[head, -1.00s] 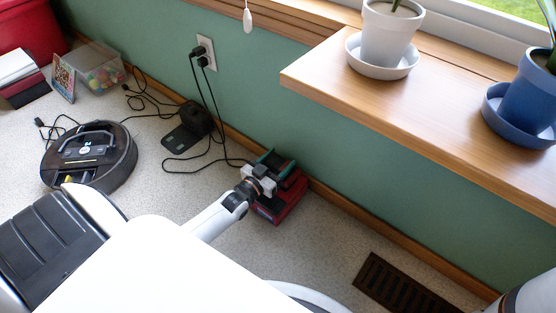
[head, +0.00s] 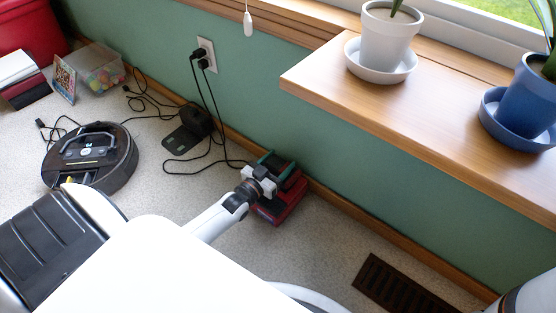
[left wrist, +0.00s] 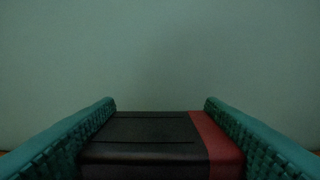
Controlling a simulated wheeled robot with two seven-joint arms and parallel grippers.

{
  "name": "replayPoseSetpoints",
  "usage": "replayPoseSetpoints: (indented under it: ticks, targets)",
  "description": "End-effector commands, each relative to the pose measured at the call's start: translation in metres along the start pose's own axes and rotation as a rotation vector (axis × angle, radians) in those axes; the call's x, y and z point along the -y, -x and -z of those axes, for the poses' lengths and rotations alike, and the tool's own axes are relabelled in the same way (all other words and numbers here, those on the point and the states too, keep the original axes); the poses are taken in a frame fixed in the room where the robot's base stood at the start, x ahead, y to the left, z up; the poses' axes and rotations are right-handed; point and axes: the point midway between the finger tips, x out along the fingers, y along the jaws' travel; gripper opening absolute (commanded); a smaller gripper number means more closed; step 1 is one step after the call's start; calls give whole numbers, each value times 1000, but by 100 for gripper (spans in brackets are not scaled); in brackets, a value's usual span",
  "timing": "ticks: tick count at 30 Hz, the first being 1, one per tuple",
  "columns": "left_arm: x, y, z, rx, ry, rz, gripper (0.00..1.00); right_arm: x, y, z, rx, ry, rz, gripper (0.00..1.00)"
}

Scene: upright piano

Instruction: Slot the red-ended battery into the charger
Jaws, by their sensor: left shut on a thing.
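My left gripper (head: 279,166) is low by the wall, over the red charger (head: 282,207) that stands on the carpet. In the left wrist view its teal fingers (left wrist: 160,130) are shut on the black battery with a red end (left wrist: 140,135). The red end is on the right side there. In the head view the gripper and wrist cover most of the battery and part of the charger's top. I cannot tell whether the battery touches the charger's slot. My right gripper is out of view.
The green wall (head: 330,160) and its wooden baseboard run just behind the charger. A wooden sill (head: 420,120) with potted plants juts out to the right. A robot vacuum (head: 90,155), a black dock (head: 188,125) and loose cords lie to the left. A floor vent (head: 400,288) is at right.

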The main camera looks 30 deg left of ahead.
Motion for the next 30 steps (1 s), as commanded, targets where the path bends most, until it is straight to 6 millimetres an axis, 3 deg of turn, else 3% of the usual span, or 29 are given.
replayPoseSetpoints:
  ticks: [30]
  targets:
    - [0, -1, 18, 5, 0, 1, 26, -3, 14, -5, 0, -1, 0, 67]
